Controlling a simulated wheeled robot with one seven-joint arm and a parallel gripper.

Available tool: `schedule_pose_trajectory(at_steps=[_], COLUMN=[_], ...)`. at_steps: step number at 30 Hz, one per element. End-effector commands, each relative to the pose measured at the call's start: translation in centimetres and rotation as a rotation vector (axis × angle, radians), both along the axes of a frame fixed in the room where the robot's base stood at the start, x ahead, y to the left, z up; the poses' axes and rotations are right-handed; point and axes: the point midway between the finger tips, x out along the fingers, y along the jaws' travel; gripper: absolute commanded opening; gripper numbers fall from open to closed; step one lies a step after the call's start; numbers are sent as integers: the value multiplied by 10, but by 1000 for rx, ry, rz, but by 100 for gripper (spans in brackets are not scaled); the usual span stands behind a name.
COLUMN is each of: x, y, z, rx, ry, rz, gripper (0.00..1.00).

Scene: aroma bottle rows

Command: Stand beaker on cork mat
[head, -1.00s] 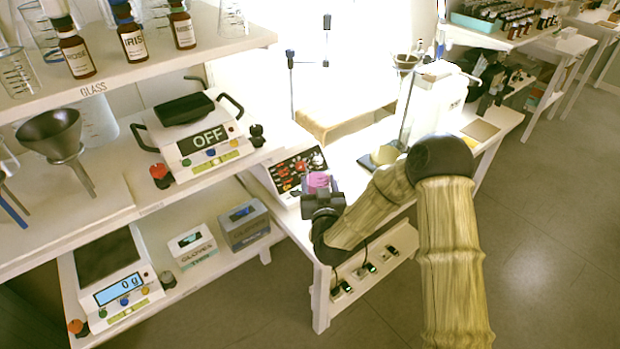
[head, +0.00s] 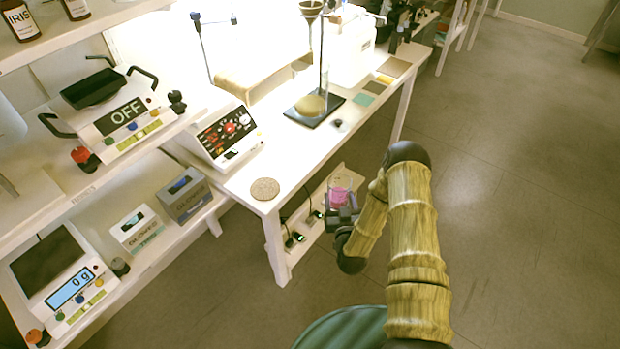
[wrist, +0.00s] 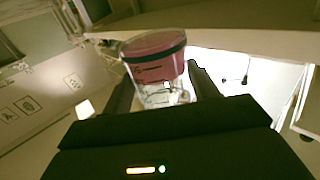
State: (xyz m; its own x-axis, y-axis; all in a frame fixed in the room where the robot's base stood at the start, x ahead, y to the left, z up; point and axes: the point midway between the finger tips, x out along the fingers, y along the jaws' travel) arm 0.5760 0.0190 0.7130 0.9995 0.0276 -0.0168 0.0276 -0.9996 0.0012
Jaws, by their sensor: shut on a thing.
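My gripper (head: 343,214) is shut on a clear glass beaker (head: 341,190) with pink liquid in its lower part. In the head view the beaker is held in front of the white bench's front edge, over the floor side, to the right of the mat. The wrist view also shows the beaker (wrist: 155,65) between the two fingers. The round cork mat (head: 265,189) lies bare on the near left corner of the bench, beside the control box.
A control box (head: 226,138) with red knobs stands behind the mat. A stand with a dark base (head: 314,107) is further back on the white bench (head: 283,158). A shelf with scales (head: 60,280) and boxes is at left. A green round thing (head: 345,328) is at the bottom.

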Motion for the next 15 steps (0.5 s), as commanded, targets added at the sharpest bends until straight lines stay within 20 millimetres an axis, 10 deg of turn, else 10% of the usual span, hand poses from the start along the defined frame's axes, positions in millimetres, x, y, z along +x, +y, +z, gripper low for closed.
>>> schedule_pose_trajectory(at_steps=[15], x=[3], y=[-19], z=[7], rx=[4], ry=[-18], rz=[-30], gripper=[30])
